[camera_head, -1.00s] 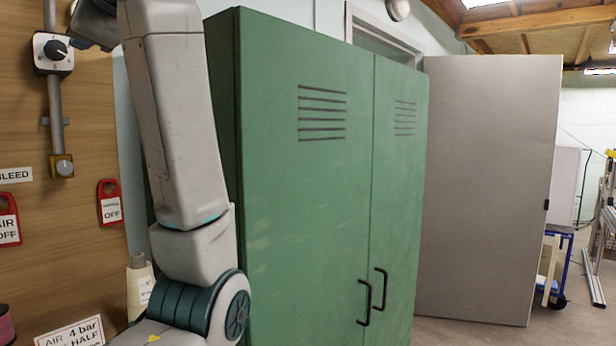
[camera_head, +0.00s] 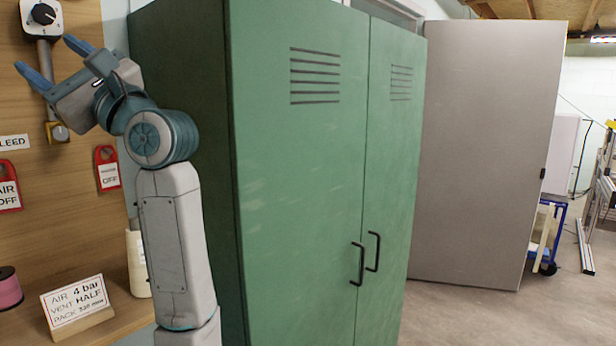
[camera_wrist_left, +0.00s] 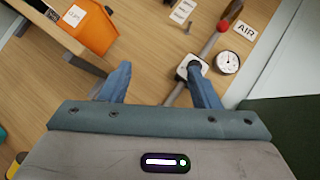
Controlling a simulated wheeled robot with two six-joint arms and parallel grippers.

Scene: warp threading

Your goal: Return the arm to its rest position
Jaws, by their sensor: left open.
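My left arm stands upright in front of the green cabinet's left side, in the left part of the head view. My left gripper (camera_head: 46,56) is at its top, pointing left toward the wooden panel, with its two blue fingers spread and nothing between them. In the left wrist view the gripper (camera_wrist_left: 158,67) is also open and empty, with wooden board behind the fingers. The right finger overlaps a white valve plate there; contact cannot be told. My right gripper is in neither view.
The green cabinet (camera_head: 300,190) with two black handles is close beside my arm. A wooden panel (camera_head: 85,120) holds a dial (camera_head: 43,14) and red tags. A sign (camera_head: 75,302) and pink spool (camera_head: 9,288) sit below. An orange bin (camera_wrist_left: 90,25) and gauge (camera_wrist_left: 228,62) show in the wrist view.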

